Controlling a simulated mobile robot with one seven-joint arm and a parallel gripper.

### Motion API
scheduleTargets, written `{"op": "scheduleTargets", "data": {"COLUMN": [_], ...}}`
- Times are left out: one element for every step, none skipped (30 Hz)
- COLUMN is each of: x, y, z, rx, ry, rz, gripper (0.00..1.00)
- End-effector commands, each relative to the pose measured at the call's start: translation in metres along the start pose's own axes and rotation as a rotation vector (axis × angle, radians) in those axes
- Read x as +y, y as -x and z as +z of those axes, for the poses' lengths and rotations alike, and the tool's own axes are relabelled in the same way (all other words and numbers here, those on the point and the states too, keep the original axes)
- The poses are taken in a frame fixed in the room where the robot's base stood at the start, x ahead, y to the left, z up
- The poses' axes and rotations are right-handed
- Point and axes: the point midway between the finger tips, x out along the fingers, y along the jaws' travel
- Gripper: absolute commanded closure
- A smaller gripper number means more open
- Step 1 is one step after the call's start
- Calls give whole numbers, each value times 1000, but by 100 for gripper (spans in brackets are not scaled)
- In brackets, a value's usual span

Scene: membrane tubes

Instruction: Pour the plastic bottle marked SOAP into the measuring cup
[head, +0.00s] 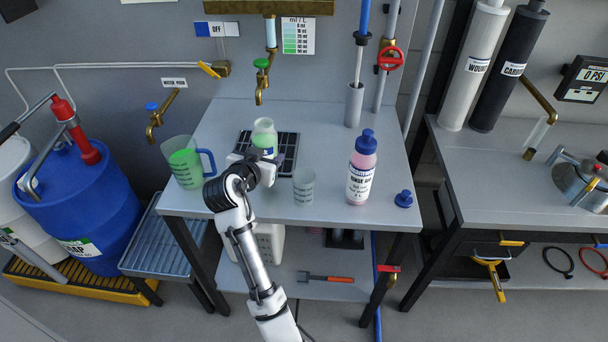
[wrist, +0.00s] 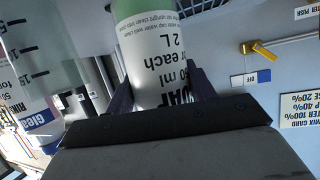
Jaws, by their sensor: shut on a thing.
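My gripper (head: 262,165) is shut on a plastic bottle (head: 264,132) with pale green contents. Its label, partly hidden by my fingers, shows in the wrist view (wrist: 165,60) with upside-down print reading "SOAP" in part. The bottle looks about upright over the dark grate; whether it touches the grate I cannot tell. A small clear measuring cup (head: 304,187) with graduation marks stands upright on the table, right of my gripper, and looks empty. It also shows at the left of the wrist view (wrist: 35,70).
A jug (head: 185,162) with green liquid and a blue handle stands left. A pink rinse aid bottle (head: 362,170) with a blue top stands right of the cup, near a loose blue cap (head: 404,198). A brass tap (head: 261,82) hangs above the grate (head: 285,145).

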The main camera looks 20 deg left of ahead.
Motion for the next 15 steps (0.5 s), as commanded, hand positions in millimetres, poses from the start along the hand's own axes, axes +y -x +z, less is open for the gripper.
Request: {"op": "scheduleTargets", "data": {"x": [0,0,0,0,0,0,0,0,0,0,1,1,1,1,1], "y": [1,1,1,1,1,1,2,2,2,2,2,2,2,2,2], "z": [-1,-1,-2,-2,-3,-3,-3,-3,-3,-3,-4,-4,-4,-4,-4], "rx": [5,6,9,12,15,18,21,24,27,30,34,37,40,43,46], "ry": [-18,-32,-50,-65,-81,-104,-123,-140,-164,-182,-200,-224,-241,-260,-283], "rz": [-8,-14,-21,-27,-34,-43,-50,-59,-69,-76,-83,-93,-100,-108,-117], "gripper": [81,81,81,81,81,81,81,81,81,81,81,81,81,81,81]}}
